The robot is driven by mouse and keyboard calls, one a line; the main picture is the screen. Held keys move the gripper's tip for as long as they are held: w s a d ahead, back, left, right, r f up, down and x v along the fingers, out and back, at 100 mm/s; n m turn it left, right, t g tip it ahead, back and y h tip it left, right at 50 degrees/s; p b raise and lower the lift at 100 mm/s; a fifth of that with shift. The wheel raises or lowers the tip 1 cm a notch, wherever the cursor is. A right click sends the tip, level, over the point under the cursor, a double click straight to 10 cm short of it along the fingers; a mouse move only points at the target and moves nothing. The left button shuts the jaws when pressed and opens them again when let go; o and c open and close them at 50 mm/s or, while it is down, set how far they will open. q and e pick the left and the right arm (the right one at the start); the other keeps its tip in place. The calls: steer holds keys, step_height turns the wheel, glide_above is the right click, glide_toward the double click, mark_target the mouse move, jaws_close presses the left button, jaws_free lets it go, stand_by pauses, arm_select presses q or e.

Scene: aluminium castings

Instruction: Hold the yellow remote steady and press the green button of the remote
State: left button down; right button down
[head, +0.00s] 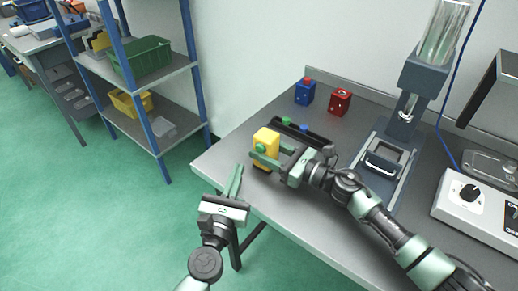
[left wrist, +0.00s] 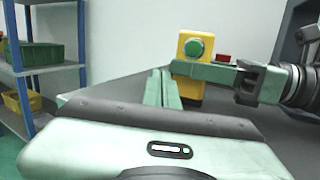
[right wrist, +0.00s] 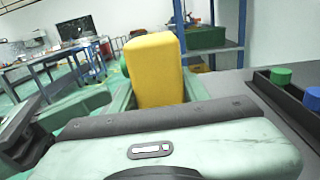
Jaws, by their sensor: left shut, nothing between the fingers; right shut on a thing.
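The yellow remote (head: 266,137) stands upright near the table's front left edge, with a round green button (head: 261,148) on its side. My right gripper (head: 268,158) is shut on the yellow remote; the right wrist view shows the remote (right wrist: 154,70) between its fingers. In the left wrist view the green button (left wrist: 194,47) faces the camera, above the right gripper's finger. My left gripper (head: 236,182) is shut and empty, off the table's front left edge, apart from the remote. Its closed fingers (left wrist: 163,88) point up toward the remote in the left wrist view.
A black tray (head: 304,134) with a green and a blue piece lies behind the remote. A blue block (head: 305,93) and a red block (head: 340,101) stand farther back. A grey fixture (head: 385,160) and a white control box (head: 480,204) are to the right. Shelves (head: 140,75) stand left.

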mark_target(260, 149)
arm_select(q)
steer(key=s+r+n+t+y, duration=0.1)
steer(key=s+r+n+y, duration=0.3)
steer(key=s+n+y, duration=0.3)
steer(key=n, duration=0.3)
steer(key=shift+a+n+t+y, duration=0.3)
steer(key=shift+a+t+y, duration=0.05)
steer(key=shift+t+y, duration=0.05)
steer(key=shift+w+d, duration=0.8)
steer(key=shift+w, duration=0.45)
steer(key=shift+w+d, duration=0.75)
steer(key=shift+w, duration=0.45)
steer(key=shift+w+d, duration=0.8)
steer(key=shift+w, duration=0.45)
steer(key=shift+w, duration=0.15)
steer(key=shift+w+d, duration=0.2)
steer(key=shift+w+d, duration=0.25)
steer(key=shift+w, duration=0.15)
steer(key=shift+s+a, duration=0.1)
steer(key=shift+s, duration=0.05)
steer(key=shift+s+a, duration=0.35)
steer(key=shift+s, duration=0.3)
